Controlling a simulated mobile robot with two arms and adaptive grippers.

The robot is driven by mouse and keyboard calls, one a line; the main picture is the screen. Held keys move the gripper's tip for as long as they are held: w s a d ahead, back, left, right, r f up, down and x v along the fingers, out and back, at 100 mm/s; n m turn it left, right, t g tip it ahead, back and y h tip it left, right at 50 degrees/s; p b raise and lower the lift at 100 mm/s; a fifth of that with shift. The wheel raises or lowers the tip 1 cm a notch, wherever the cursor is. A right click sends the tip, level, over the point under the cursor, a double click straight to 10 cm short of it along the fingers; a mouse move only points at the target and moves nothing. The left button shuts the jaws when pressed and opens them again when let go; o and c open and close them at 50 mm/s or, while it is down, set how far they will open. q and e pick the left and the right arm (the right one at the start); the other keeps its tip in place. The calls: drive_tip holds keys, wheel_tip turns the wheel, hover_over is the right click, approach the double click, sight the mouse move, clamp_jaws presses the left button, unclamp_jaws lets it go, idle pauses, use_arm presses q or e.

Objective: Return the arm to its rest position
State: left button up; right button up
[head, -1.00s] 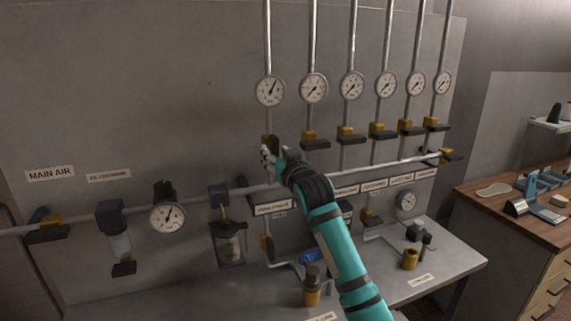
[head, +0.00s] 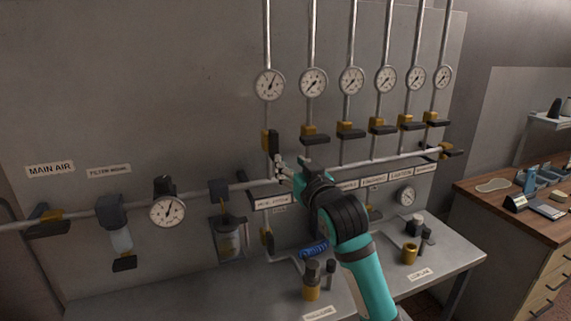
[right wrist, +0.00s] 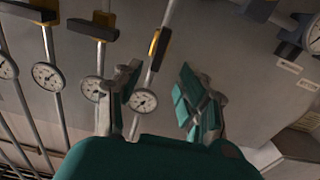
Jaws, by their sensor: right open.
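My right arm comes up from the bottom right in the head view. Its gripper (head: 279,168) is open and empty, just below the leftmost branch valve (head: 267,141). That valve's dark handle stands upright along its pipe, while the other branch valves' handles (head: 315,141) lie crosswise. In the right wrist view the spread fingers of the gripper (right wrist: 160,78) frame free space. The valve with the upright handle (right wrist: 162,48) is beyond them, apart from the fingertips. My left gripper is not in view.
Several round gauges (head: 314,83) sit above the valves. A horizontal main pipe (head: 390,163) runs close behind my right arm. Fittings, including a brass one (head: 311,291), stand on the grey bench (head: 445,262). A wooden-topped desk (head: 500,207) is at right.

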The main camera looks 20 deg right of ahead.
drive_tip(key=s+a+f+g, duration=0.1)
drive_tip(key=s+f+g, duration=0.3)
drive_tip(key=f, duration=0.5)
drive_tip(key=s+f+g, duration=0.1)
drive_tip(key=s+f, duration=0.6)
drive_tip(key=f, duration=0.2)
drive_tip(key=s+a+f+g, duration=0.1)
drive_tip(key=s+f+g, duration=0.3)
drive_tip(key=f, duration=0.5)
drive_tip(key=s+f+n+g, duration=0.1)
drive_tip(key=s+f+g, duration=0.35)
drive_tip(key=s, duration=0.85)
drive_tip(key=s+f+g, duration=0.1)
drive_tip(key=s+f, duration=0.6)
drive_tip(key=s, duration=0.6)
wheel_tip(320, 180, down, 28)
drive_tip(key=g+b, duration=0.1)
drive_tip(key=b, duration=0.3)
drive_tip(key=s+d+f+b, duration=0.1)
drive_tip(key=s+f+b, duration=0.1)
drive_tip(key=s+f, duration=0.6)
drive_tip(key=s+d+f+g+b, duration=0.1)
drive_tip(key=s+f+b, duration=0.1)
drive_tip(key=s+f, duration=0.7)
wheel_tip(320, 180, down, 5)
drive_tip(key=shift+d+r+n+h, duration=0.2)
drive_tip(key=shift+n+h, duration=0.1)
drive_tip(key=shift+n, duration=0.1)
